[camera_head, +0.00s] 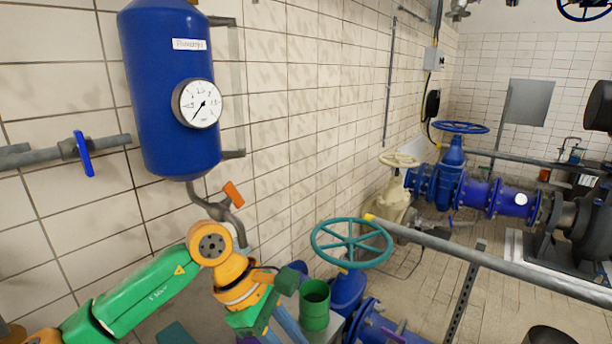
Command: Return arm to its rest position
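My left arm (150,294), green with orange joints, comes in from the lower left and bends at an orange joint. Its hand end, with the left gripper (268,302), is low in the middle of the view, left of a green open-topped cylinder (314,304). Green and dark parts show at this end, but the fingers cannot be made out clearly, nor whether they hold anything. The gap between hand and cylinder is hard to judge. My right arm and gripper are not in view.
A blue tank (168,100) with a round gauge (197,103) hangs on the tiled wall above the arm. An orange-handled valve (233,194) sits below it. A teal handwheel (352,244) and a grey rail (490,257) stand to the right. Open floor lies beyond.

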